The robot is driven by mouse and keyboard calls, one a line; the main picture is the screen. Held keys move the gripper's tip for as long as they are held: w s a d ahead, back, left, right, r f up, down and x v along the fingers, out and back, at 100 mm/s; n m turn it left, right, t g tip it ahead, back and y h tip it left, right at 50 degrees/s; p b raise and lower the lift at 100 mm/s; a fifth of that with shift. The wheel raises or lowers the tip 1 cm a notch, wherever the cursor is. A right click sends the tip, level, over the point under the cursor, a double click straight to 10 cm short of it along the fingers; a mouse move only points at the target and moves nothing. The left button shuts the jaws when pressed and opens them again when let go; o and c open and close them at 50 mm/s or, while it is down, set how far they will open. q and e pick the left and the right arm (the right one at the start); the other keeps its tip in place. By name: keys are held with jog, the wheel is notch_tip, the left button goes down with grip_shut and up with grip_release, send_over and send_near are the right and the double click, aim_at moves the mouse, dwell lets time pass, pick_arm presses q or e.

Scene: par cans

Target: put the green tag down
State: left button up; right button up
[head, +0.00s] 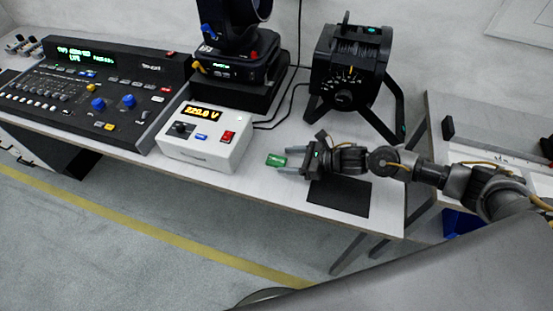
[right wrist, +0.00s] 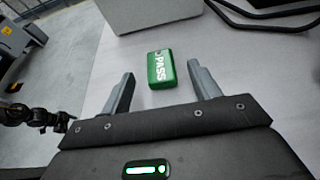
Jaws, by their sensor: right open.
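The green tag (head: 276,160) lies on the white table, to the right of the white power box. In the right wrist view the tag (right wrist: 160,69) shows white letters reading PASS and lies flat between and just beyond the fingertips. My right gripper (head: 284,162) is open around the near part of the tag, with a gap on each side. It also shows in the right wrist view (right wrist: 163,82). My left gripper is not clearly seen in the head view; a dark arm part shows at the left of the right wrist view.
The white power box (head: 205,137) reads 220.0 V. A black par can (head: 350,70) on a stand is behind my right gripper. A black mat (head: 340,195) lies under my right wrist. A mixing console (head: 90,95) fills the left. The table's front edge is close.

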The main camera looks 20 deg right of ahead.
aim_at(276, 160)
jog(key=x, duration=0.3)
jog(key=shift+f, duration=0.1)
jog(key=c, duration=1.1)
jog(key=shift+c, duration=0.2)
